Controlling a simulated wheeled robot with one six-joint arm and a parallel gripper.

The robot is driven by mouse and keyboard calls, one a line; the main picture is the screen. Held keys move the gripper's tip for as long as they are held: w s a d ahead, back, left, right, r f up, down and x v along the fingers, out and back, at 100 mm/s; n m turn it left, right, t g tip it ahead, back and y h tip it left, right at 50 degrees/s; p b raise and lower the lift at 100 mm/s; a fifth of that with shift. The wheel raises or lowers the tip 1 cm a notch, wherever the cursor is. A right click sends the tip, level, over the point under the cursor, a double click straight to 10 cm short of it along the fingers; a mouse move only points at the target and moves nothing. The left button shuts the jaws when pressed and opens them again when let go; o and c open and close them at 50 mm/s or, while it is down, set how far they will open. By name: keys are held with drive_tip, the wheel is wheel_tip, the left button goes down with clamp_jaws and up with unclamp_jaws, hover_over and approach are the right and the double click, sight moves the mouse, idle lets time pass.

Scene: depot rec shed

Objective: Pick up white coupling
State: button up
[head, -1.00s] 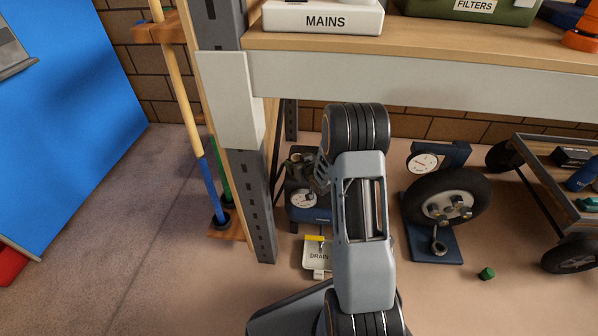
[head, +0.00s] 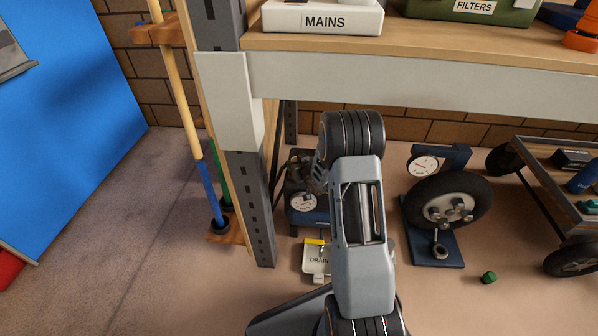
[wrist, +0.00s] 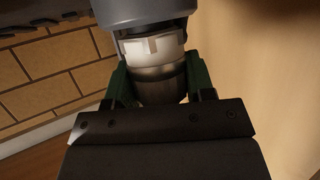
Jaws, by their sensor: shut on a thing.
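In the wrist view, the white coupling (wrist: 153,48) shows as a pale band above a metallic ring and a darker lower part. My gripper (wrist: 157,86) is shut on it, with a green finger on each side of the lower part. A rounded grey body sits directly above the white band; I cannot tell whether the two are joined. In the head view, my arm covers much of the space under the shelf, and I cannot make out the coupling there.
A wooden shelf (head: 420,52) with a pale front beam (head: 400,75) spans above my arm, with a grey post (head: 252,190) at left. A blue gauge unit (head: 305,205), a DRAIN tray (head: 318,262), a wheeled gauge stand (head: 435,225) and a cart (head: 560,195) stand below.

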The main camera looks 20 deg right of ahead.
drive_tip(key=shift+c, duration=0.5)
drive_tip(key=shift+r, duration=0.1)
